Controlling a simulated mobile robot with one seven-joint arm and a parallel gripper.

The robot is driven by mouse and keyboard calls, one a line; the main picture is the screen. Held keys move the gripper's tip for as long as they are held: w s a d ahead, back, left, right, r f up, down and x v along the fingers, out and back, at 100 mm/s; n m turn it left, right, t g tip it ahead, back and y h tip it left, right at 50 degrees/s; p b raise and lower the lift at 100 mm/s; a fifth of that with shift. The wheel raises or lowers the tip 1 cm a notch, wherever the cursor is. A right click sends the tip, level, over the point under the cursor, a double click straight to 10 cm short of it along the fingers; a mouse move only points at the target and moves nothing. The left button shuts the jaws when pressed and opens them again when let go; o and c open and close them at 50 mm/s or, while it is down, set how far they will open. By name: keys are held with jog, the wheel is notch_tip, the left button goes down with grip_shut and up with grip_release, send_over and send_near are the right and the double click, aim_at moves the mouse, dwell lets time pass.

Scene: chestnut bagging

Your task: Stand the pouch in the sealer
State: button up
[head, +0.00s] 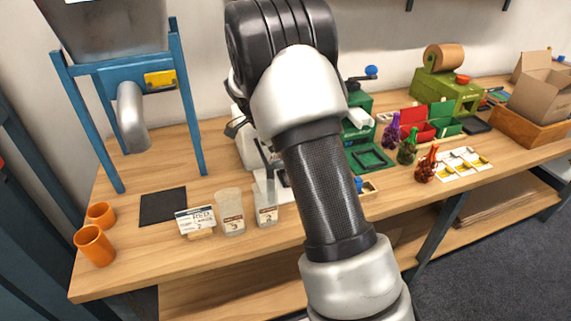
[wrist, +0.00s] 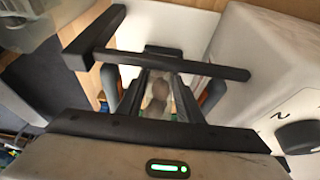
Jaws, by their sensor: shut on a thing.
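In the wrist view my gripper (wrist: 160,88) is shut on a narrow clear pouch (wrist: 158,103) with brown chestnuts showing in it. The pouch is between the two dark fingers; its lower end is hidden. The white sealer (wrist: 262,65) is close at the right, with a black knob on its face. A black bar (wrist: 170,62) crosses over the fingers, and whether it touches them or the pouch I cannot tell. In the head view the sealer (head: 247,150) is partly hidden behind my arm, which also hides the gripper and held pouch.
Two clear pouches (head: 231,212) with labels stand near the front edge beside a card sign (head: 196,219). A black mat (head: 163,207), orange cups (head: 95,245) and a blue-framed hopper (head: 187,100) are left. Green trays (head: 371,158) and colored tied bags (head: 426,165) are right.

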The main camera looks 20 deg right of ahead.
jog(key=shift+f, duration=0.55)
jog(key=shift+f, duration=0.2)
jog(key=o, duration=0.8)
jog(key=shift+r, duration=0.1)
